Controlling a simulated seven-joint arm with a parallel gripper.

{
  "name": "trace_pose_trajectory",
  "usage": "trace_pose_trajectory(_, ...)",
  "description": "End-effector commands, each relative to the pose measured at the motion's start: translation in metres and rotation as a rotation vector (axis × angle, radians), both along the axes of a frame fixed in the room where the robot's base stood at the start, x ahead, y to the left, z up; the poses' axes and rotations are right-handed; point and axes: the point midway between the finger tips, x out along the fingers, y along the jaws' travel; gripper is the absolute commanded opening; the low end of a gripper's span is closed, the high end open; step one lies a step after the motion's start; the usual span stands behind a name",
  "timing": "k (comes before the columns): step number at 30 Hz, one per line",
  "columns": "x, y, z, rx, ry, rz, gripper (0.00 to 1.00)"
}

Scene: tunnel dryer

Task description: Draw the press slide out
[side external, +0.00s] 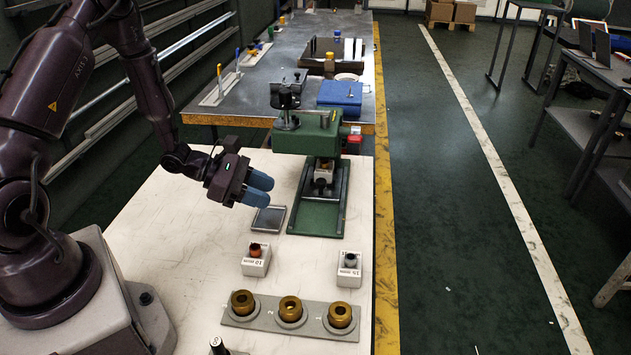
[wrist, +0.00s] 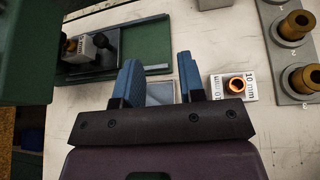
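The green press (side external: 308,137) stands at the far end of the white table. Its slide sits in the green channel (side external: 318,218), with a white block and a black knob (side external: 322,184) at its front. In the wrist view the slide's black knob (wrist: 107,41) and the white block (wrist: 84,46) with an orange-brown centre show at the upper left. My gripper (side external: 262,190), with blue fingers, is left of the channel and apart from the knob. In the wrist view the fingers (wrist: 159,75) are spread with nothing held between them. The slide's inner end is hidden under the press.
A small grey plate (side external: 269,220) lies below my gripper. White blocks marked 10 mm (side external: 256,265) and 15 mm (side external: 348,274) stand nearer the camera. A grey rack (side external: 266,318) holds brass rings. A blue box (side external: 340,95) is behind the press. The table's left-middle is clear.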

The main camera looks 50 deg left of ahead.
Motion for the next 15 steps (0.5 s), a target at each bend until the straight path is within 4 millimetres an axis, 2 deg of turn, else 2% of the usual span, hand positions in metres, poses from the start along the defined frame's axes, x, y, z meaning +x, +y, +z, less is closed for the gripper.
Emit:
trace_pose_trajectory(1, 0.006, 0.011, -0.011, -0.035, 0.013, 0.103, 0.36)
trace_pose_trajectory(3, 0.017, 0.025, -0.017, -0.06, 0.011, 0.224, 0.36)
trace_pose_trajectory(7, 0.032, 0.047, -0.012, -0.069, -0.02, 0.367, 0.36)
trace_pose_trajectory(11, 0.037, 0.055, -0.011, -0.074, -0.03, 0.42, 0.36)
trace_pose_trajectory(15, 0.05, 0.051, -0.016, -0.074, -0.034, 0.418, 0.36)
